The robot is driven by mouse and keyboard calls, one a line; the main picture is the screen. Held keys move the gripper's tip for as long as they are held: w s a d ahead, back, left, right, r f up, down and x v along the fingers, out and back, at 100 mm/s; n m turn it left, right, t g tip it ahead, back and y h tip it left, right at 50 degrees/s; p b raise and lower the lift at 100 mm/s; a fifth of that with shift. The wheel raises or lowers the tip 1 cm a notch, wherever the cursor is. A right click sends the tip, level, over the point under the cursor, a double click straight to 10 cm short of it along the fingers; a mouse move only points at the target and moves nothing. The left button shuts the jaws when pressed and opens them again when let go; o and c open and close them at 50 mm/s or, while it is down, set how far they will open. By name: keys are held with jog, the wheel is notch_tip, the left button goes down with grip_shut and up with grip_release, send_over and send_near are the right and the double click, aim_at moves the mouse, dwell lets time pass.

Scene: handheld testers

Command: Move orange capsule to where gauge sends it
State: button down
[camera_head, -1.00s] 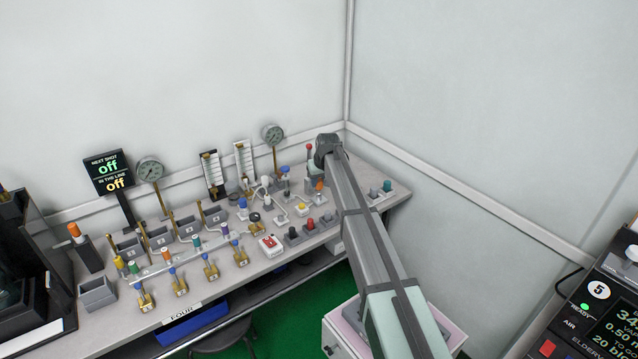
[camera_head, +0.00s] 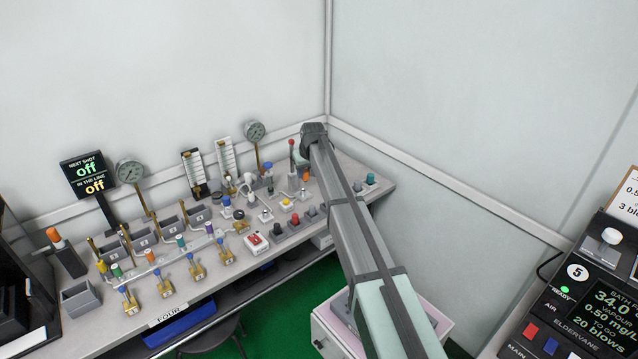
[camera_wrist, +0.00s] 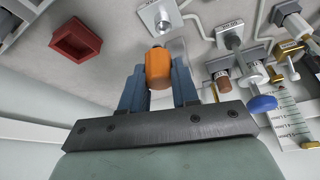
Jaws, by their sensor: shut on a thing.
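The orange capsule (camera_wrist: 158,69) is between the two blue-grey fingers of my gripper (camera_wrist: 158,82) in the wrist view. My gripper is shut on it. In the head view the orange capsule (camera_head: 306,175) shows as a small orange spot just below the end of my arm, over the right part of the bench. The fingers are hard to make out there. Two round dial gauges stand at the back of the bench, a left one (camera_head: 130,171) and a right one (camera_head: 255,131). Their needles are too small to read. A black sign (camera_head: 88,173) reads "NEXT SHOT off" and "IN THE LINE off".
The bench (camera_head: 112,327) holds several grey bins (camera_head: 171,228), brass stands with coloured tops, and two upright scales (camera_head: 226,157). An orange-topped dark holder (camera_head: 68,255) stands at left. A dark red square piece (camera_wrist: 76,40) shows in the wrist view. Walls meet behind my arm.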

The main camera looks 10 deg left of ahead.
jog(key=w+d+r+m, duration=0.1)
jog(key=w+d+r, duration=0.1)
jog(key=d, duration=0.6)
jog(key=w+d+r, duration=0.2)
jog(key=w+d, duration=0.1)
jog(key=d, duration=0.6)
jog(key=s+a+n+g+y, duration=0.25)
jog(key=s+n+g, duration=0.3)
jog(key=n, duration=0.95)
jog(key=shift+t, duration=0.45)
jog(key=f, duration=0.6)
jog(key=s+f, duration=0.1)
jog(key=f, duration=0.2)
jog(key=shift+a+f, duration=0.15)
jog(key=shift+f, duration=0.15)
jog(key=shift+f, duration=0.15)
jog(key=c, duration=1.1)
grip_release()
